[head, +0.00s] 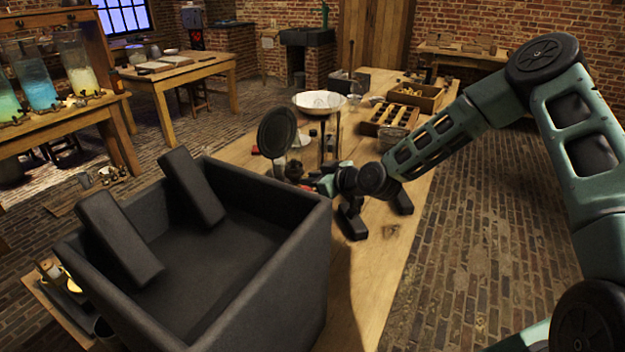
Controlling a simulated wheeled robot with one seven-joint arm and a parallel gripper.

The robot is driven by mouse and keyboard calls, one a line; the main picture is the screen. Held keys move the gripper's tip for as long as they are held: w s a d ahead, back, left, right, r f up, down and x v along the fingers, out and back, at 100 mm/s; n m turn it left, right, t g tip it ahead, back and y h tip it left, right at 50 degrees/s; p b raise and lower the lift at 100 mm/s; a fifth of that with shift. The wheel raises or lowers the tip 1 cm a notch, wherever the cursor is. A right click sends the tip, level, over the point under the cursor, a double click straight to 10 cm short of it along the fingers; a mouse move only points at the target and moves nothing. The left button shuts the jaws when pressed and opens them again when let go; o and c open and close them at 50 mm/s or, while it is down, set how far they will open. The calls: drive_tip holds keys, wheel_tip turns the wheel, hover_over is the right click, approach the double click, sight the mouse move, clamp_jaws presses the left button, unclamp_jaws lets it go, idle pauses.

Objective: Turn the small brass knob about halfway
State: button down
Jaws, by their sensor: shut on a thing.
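My gripper (313,186) is low over the long wooden table, just beyond the big black box, and points left in the head view. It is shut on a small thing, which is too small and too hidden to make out. A dark reddish round piece (294,170) shows right by its fingertips. I cannot make out the brass knob itself, as the fingers and the box's rim crowd that spot. A round dark disc (277,132) stands upright on a stem just behind the fingertips.
The open black box (312,245) with two leaning slabs fills the near left. Behind my gripper stand thin dark uprights, a white bowl (319,103) and wooden trays (415,97). Two dark blocks (351,220) lie under my wrist. The table's right edge strip (385,265) is bare.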

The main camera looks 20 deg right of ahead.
drive_tip(key=shift+w+d+f+m+g+y+b, duration=0.2)
drive_tip(key=shift+m+y+b, duration=1)
drive_tip(key=shift+m+b, duration=0.85)
drive_tip(key=shift+w+d+f+m+g+y+b, duration=0.1)
drive_tip(key=shift+d+f+m+g+y+b, duration=0.2)
drive_tip(key=shift+m+y+b, duration=1.35)
drive_tip(key=shift+w+d+f+m+g+y+b, duration=0.1)
drive_tip(key=shift+m+g+y+b, duration=0.45)
drive_tip(key=shift+m+b, duration=1.95)
drive_tip(key=shift+r+m+t+y, duration=0.1)
drive_tip(key=shift+m+t+y, duration=0.2)
drive_tip(key=shift+m, duration=0.2)
drive_tip(key=c, duration=1.3)
unclamp_jaws()
